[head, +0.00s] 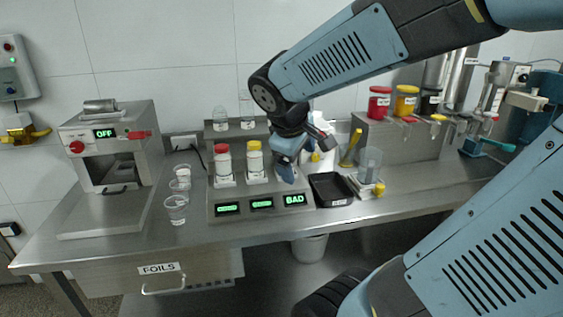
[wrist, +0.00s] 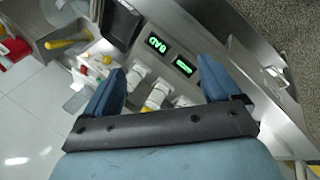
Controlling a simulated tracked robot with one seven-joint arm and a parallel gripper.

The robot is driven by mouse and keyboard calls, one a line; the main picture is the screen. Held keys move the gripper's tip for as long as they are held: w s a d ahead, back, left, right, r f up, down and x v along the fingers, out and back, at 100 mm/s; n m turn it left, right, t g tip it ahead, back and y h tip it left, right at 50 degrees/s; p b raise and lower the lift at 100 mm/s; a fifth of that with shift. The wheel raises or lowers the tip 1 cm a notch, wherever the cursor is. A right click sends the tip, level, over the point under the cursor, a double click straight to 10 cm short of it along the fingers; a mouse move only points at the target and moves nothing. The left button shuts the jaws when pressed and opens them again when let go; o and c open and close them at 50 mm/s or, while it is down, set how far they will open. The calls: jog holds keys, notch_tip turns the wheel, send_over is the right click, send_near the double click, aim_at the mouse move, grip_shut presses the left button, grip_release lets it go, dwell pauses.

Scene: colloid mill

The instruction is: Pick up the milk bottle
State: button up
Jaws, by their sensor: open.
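Two white bottles stand upright in the grey rack with displays: a red-capped bottle (head: 223,163) and a yellow-capped bottle (head: 255,160). Their labels are too small to read, so I cannot tell which is the milk bottle. My gripper (head: 287,170) is just right of the yellow-capped bottle in the picture, above the slot by the BAD display (head: 294,199), and it hides what stands there. In the wrist view my gripper (wrist: 163,70) is open, its two blue fingers apart. White bottle-like shapes (wrist: 158,95) show between and below them, and none is visibly gripped.
A black tray (head: 331,190) and a small device with a clear cup (head: 369,165) stand right of the rack. Clear cups (head: 176,209) stand to its left, near the grey OFF machine (head: 110,165). A dispenser with coloured jars (head: 380,103) is at the back right.

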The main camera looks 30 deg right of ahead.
jog(key=w+d+f+n+t+h, duration=0.25)
jog(key=w+f+n, duration=0.25)
jog(key=w+n, duration=0.55)
jog(key=w+d+f+n+t+h, duration=0.2)
jog(key=w+f+n+h, duration=0.2)
jog(key=w+n, duration=0.65)
jog(key=shift+m, duration=0.5)
jog(key=x, duration=1.3)
jog(key=shift+w+f, duration=0.2)
jog(key=shift+w, duration=0.35)
jog(key=shift+a, duration=0.1)
jog(key=shift+c, duration=0.3)
jog(key=c, duration=1.2)
